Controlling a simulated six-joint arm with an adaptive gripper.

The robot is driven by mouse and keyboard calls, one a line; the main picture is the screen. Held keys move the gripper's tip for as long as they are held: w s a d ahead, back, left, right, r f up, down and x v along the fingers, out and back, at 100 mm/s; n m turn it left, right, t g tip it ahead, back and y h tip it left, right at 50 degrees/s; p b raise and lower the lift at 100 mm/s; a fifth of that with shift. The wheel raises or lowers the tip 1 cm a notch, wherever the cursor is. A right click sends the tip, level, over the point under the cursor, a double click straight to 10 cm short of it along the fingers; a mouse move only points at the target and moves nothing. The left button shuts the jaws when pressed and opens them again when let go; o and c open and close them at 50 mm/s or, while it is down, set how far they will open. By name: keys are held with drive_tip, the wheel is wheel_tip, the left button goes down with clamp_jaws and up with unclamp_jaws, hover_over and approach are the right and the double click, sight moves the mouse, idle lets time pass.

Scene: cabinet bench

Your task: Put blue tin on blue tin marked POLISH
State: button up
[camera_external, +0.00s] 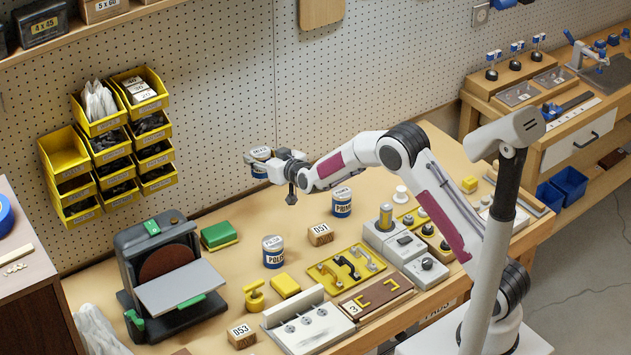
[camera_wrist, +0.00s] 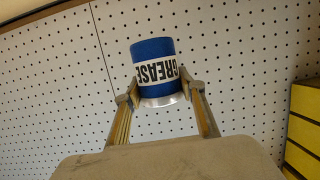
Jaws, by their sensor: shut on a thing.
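My gripper (camera_external: 270,162) is shut on a blue tin (camera_external: 260,160) with a white label, held well above the bench. In the wrist view the tin (camera_wrist: 153,66) reads GREASE and sits between the two fingertips (camera_wrist: 158,97). The blue tin marked POLISH (camera_external: 273,253) stands upright on the bench, below the gripper. Its top is bare. Another blue tin, marked PRIME or similar (camera_external: 342,203), stands upright farther right.
A wooden block marked 051 (camera_external: 320,235) stands close to the POLISH tin. A green-and-yellow sponge (camera_external: 219,235) and a disc sander (camera_external: 165,270) are to the left. The pegboard wall (camera_external: 240,90) rises behind.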

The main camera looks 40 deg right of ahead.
drive_tip(key=s+a+r+n+y, duration=0.1)
drive_tip(key=s+a+r+y, duration=0.1)
drive_tip(key=s+r, duration=0.25)
drive_tip(key=n+g+y, duration=0.2)
drive_tip(key=n+y, duration=0.3)
hover_over(273, 241)
drive_tip(key=shift+a+f, duration=0.1)
drive_tip(key=shift+f, duration=0.3)
drive_tip(key=shift+f, duration=2.9)
drive_tip(key=shift+f, duration=2.1)
